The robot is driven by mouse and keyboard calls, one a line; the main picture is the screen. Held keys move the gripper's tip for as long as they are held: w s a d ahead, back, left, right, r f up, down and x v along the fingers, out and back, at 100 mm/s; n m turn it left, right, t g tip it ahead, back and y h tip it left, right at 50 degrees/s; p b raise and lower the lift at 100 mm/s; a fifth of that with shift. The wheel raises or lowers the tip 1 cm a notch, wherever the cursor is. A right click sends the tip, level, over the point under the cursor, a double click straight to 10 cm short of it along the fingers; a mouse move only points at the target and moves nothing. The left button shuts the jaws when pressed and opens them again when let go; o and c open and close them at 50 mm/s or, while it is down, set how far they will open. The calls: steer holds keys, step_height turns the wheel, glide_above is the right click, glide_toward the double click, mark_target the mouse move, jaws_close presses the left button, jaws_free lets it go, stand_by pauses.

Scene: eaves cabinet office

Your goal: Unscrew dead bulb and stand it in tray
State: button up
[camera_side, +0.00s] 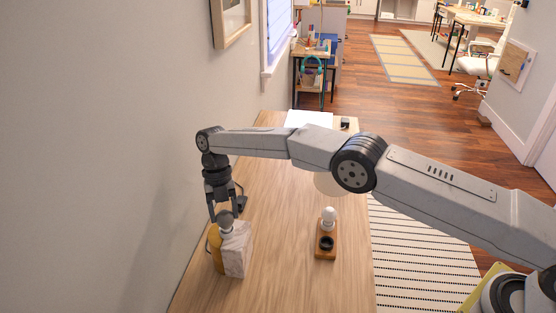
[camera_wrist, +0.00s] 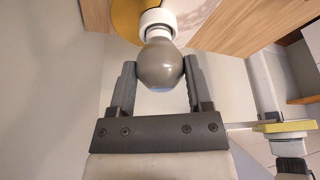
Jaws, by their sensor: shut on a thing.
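The grey, dull bulb (camera_wrist: 160,68) sits between the fingers of my gripper (camera_wrist: 160,88), which is shut on its round glass. In the wrist view a short pale neck joins the bulb to a white socket (camera_wrist: 158,18); I cannot tell how far it is screwed in. In the side view my gripper (camera_side: 226,212) points down over the lamp, a marble block (camera_side: 236,250) with a yellow disc (camera_side: 214,246) at its left, with the bulb (camera_side: 226,220) on top. A small wooden tray (camera_side: 318,253) to the right holds an upright white bulb (camera_side: 329,216) and an empty-looking dark ring (camera_side: 326,243).
The lamp stands on the wooden desk (camera_side: 275,280) close to the grey wall at left. Bare desk lies between lamp and tray. White paper (camera_side: 308,119) and a small dark object (camera_side: 345,123) lie at the far end. A pale round thing (camera_side: 328,184) shows partly behind my arm.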

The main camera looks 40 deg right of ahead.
steer(key=shift+n, duration=0.4)
steer(key=o, duration=1.3)
steer(key=shift+m, duration=0.3)
steer(key=m+y, duration=0.1)
steer(key=m, duration=0.3)
steer(key=shift+s+d+m+t, duration=0.1)
steer(key=shift+s+m+t, duration=0.05)
steer(key=shift+m+t, duration=0.2)
steer(key=m+t, duration=0.1)
steer(key=m, duration=0.2)
steer(key=m+t+y, duration=0.1)
steer(key=m, duration=0.2)
steer(key=shift+s+d, duration=0.1)
steer(key=shift+s, duration=0.05)
steer(key=m, duration=0.2)
steer(key=m+t, duration=0.1)
steer(key=m, duration=0.1)
steer(key=shift+s+m+t+y, duration=0.1)
steer(key=shift+m+t+y, duration=0.15)
steer(key=shift+m+y, duration=0.1)
